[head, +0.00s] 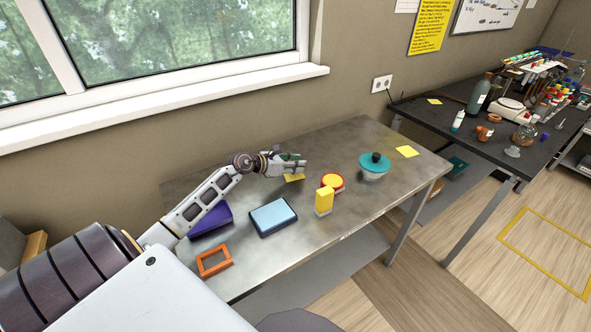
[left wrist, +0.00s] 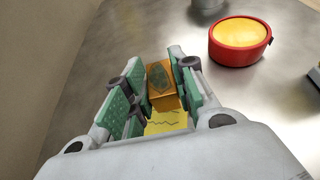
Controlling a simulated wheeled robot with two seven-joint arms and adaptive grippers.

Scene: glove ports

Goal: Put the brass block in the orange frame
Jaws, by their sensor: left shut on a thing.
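The orange frame (head: 214,260) is an open rectangle lying near the left front edge of the metal table. My left gripper (head: 297,164) is over the far side of the table, well behind and to the right of the frame. In the left wrist view its green-padded fingers (left wrist: 154,93) are shut on the brass block (left wrist: 161,88), an orange-brown block with a grey six-sided mark on top. The block cannot be made out clearly in the head view. A yellow note (left wrist: 166,122) lies below the fingers. My right gripper is not in view.
A blue-topped box (head: 273,216) and a purple open holder (head: 211,221) lie between gripper and frame. A yellow block (head: 324,201), a red round tub with yellow top (head: 332,182) and a teal-lidded pot (head: 374,166) stand to the right. The wall is behind.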

